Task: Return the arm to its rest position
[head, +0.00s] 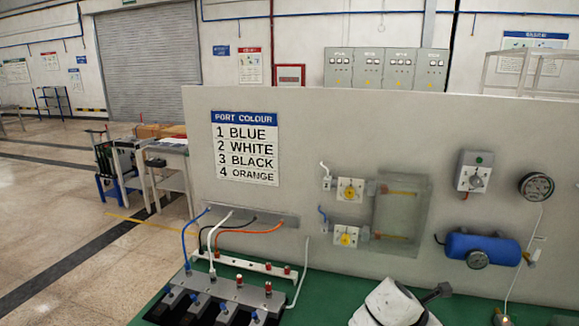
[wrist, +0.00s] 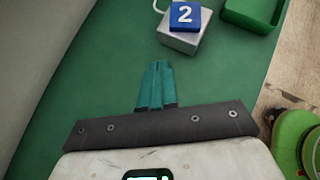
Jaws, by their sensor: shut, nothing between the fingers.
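My gripper (wrist: 157,66) shows in the wrist view with its two teal fingers together and nothing between them. It points over the green bench top (wrist: 95,75), apart from the things around it. In the head view, a white part of my arm is at the bottom, right of the middle, low in front of the grey panel (head: 330,120). The fingers cannot be made out in the head view.
Beyond the fingertips in the wrist view are a metal block with a blue "2" tile (wrist: 185,17) and a green tray (wrist: 252,12). A green rounded object (wrist: 300,140) is at lower right. The head view shows a hosed valve block (head: 225,300) and a blue tank (head: 482,248).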

